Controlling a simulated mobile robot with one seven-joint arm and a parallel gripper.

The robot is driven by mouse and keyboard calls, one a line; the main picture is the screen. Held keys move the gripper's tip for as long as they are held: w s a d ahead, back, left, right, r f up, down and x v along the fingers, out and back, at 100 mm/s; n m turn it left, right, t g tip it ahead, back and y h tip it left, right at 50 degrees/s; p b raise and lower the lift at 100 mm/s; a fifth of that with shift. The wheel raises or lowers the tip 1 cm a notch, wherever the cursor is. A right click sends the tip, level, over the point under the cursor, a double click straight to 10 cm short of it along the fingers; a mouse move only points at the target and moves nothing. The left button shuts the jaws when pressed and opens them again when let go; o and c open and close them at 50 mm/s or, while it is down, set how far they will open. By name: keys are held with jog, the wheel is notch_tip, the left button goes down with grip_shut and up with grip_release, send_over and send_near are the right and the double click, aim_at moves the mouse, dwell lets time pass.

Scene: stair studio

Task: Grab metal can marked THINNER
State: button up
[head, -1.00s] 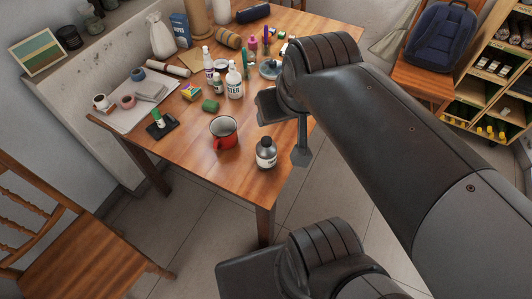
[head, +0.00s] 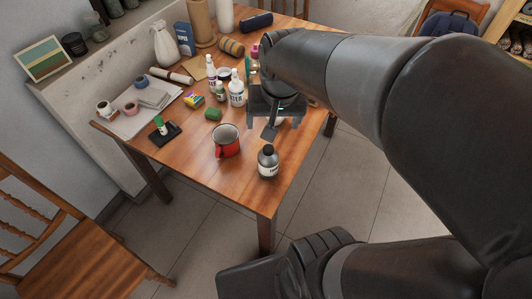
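The metal can (head: 268,163) is a small dark grey can with a narrower neck and a white label whose print is too small to read surely. It stands upright near the table's front right corner. My gripper (head: 274,121) is above the table's right edge, behind the can and apart from it. Its two fingers are spread, with nothing seen held between them. My arm hides part of the table's far right.
The wooden table (head: 220,180) is clear in front of the mug. A wooden chair (head: 75,250) is at the lower left.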

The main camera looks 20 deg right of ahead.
aim_at(268, 148)
jog(key=w+f+g, duration=0.1)
jog(key=f, duration=0.1)
jog(key=w+f+m+g, duration=0.1)
jog(key=w+f, duration=0.1)
jog(key=f, duration=0.1)
jog(key=w+f+m, duration=0.1)
jog(key=f, duration=0.2)
jog(key=shift+w+f+g, duration=0.15)
jog(key=shift+f+g, duration=0.1)
jog(key=shift+g, duration=0.15)
jog(key=shift+m, duration=0.3)
notch_tip(268, 148, down, 6)
jog(key=shift+w+r, duration=0.1)
jog(key=shift+r, duration=0.1)
jog(key=shift+w+d+f, duration=0.1)
jog(key=shift+d+f, duration=0.05)
jog(key=shift+f, duration=1.2)
jog(key=shift+w+d+f, duration=0.1)
jog(key=shift+f, duration=1.2)
jog(key=shift+c, duration=0.2)
jog(key=c, duration=1.6)
jog(key=shift+r, duration=0.1)
